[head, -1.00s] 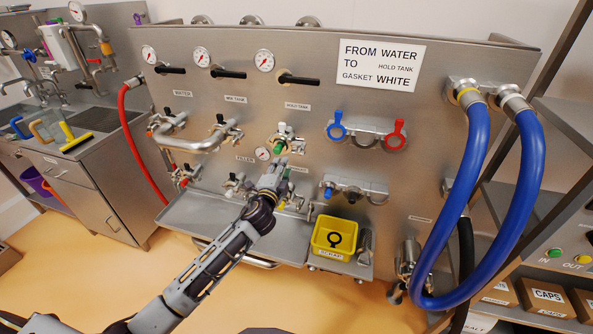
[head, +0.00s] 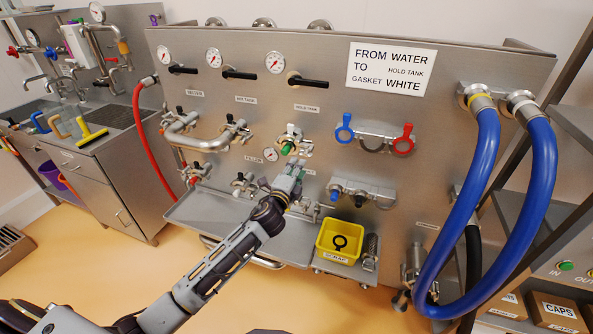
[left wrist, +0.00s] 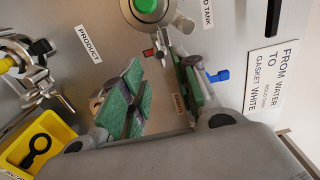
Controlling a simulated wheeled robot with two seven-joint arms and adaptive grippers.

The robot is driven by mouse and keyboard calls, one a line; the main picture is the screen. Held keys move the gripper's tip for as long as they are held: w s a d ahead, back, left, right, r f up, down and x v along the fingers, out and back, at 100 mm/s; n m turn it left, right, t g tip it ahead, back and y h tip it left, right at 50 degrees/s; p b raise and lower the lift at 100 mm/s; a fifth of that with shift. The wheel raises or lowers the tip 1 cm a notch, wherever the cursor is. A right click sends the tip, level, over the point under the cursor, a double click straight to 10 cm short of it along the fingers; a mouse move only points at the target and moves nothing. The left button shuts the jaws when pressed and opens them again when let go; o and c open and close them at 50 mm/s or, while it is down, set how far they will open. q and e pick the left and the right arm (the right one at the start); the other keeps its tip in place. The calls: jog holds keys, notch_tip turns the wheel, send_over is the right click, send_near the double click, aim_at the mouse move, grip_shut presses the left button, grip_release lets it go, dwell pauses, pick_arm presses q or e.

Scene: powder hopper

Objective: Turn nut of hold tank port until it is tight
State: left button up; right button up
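The hold tank port (head: 289,146) is on the steel panel below the HOLD TANK label, with a green centre and a metal clamp around it. In the left wrist view the port (left wrist: 147,8) is at the top edge, partly cut off. The clamp's nut is too small to identify surely. My left gripper (head: 293,172) is just below and in front of the port. In the left wrist view my left gripper (left wrist: 160,85) is open, its green pads apart with nothing between them. My right gripper is not in view.
A yellow scrap bin (head: 338,241) with a black ring inside sits below right. A steel tray ledge (head: 205,218) runs under the ports. Blue hoses (head: 480,180) loop at the right. A red and a blue ring tool (head: 403,141) hang right of the port. A sign (head: 399,68) is above.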

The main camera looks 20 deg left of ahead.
aim_at(305, 154)
pick_arm(q)
jog(key=shift+w, duration=0.1)
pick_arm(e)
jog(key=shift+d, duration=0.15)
pick_arm(q)
jog(key=w+b, duration=0.1)
jog(key=w, duration=0.7)
jog(key=shift+w+d, duration=0.1)
jog(key=shift+w, duration=0.15)
jog(key=shift+w+b, duration=0.15)
jog(key=shift+b, duration=0.15)
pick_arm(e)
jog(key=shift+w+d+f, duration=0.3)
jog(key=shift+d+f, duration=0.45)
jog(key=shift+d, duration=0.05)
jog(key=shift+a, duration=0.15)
pick_arm(q)
grip_shut()
